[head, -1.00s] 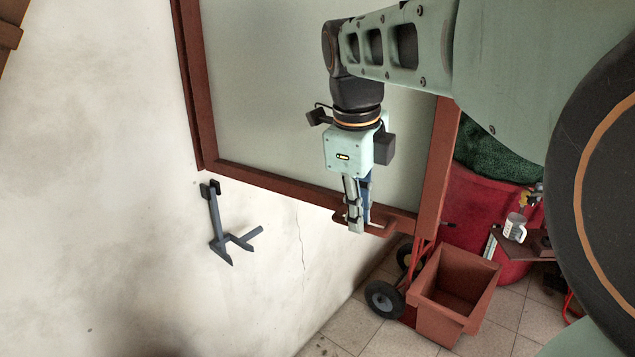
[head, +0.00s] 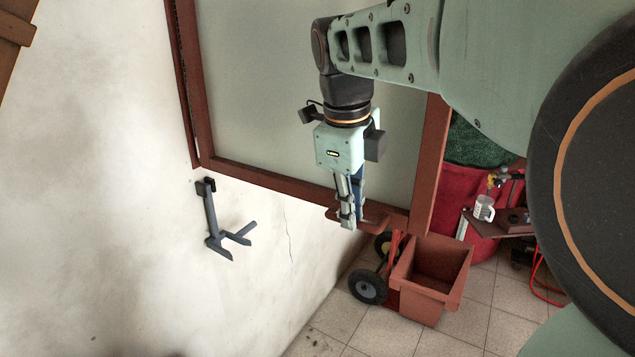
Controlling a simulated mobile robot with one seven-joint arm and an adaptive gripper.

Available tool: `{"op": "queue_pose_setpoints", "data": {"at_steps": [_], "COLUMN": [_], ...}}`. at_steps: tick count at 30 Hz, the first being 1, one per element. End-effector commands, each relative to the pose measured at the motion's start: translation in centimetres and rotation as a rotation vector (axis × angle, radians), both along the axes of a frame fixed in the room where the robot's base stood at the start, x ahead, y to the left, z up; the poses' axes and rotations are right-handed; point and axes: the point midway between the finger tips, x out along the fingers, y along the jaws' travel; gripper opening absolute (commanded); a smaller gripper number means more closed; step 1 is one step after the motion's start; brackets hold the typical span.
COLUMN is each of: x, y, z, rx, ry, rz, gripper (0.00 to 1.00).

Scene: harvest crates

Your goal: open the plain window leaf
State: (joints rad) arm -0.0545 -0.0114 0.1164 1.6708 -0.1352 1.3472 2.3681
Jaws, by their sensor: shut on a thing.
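The window leaf (head: 285,182) has a plain reddish-brown frame around a pale greenish pane. It stands swung out from the wall at an angle, with its left side at the wall. A reddish-brown handle (head: 372,222) sticks out from its lower rail near the right corner. My gripper (head: 347,222) points down in front of the lower rail and is shut on the handle. The fingers hide part of the handle and a piece of the rail behind them.
A grey forked bracket (head: 212,220) sticks out of the white wall at left. Below the leaf stand a hand truck (head: 369,286) and a terracotta planter box (head: 428,300). A red tub (head: 480,165) and a small shelf with a white mug (head: 484,208) are at right.

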Motion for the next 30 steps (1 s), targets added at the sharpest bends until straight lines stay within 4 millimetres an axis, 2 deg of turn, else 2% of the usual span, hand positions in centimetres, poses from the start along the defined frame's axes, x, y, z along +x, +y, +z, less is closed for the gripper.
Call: {"op": "queue_pose_setpoints", "data": {"at_steps": [22, 23, 27, 30], "x": [0.16, 0.16, 0.15, 0.13], "y": [0.26, 0.26, 0.24, 0.22], "z": [0.08, 0.08, 0.06, 0.04], "rx": [0.000, 0.000, 0.001, 0.000], "ry": [-0.003, -0.003, -0.002, -0.001], "rz": [0.001, 0.001, 0.001, 0.001], "gripper": [0.00, 0.11, 0.27, 0.28]}}
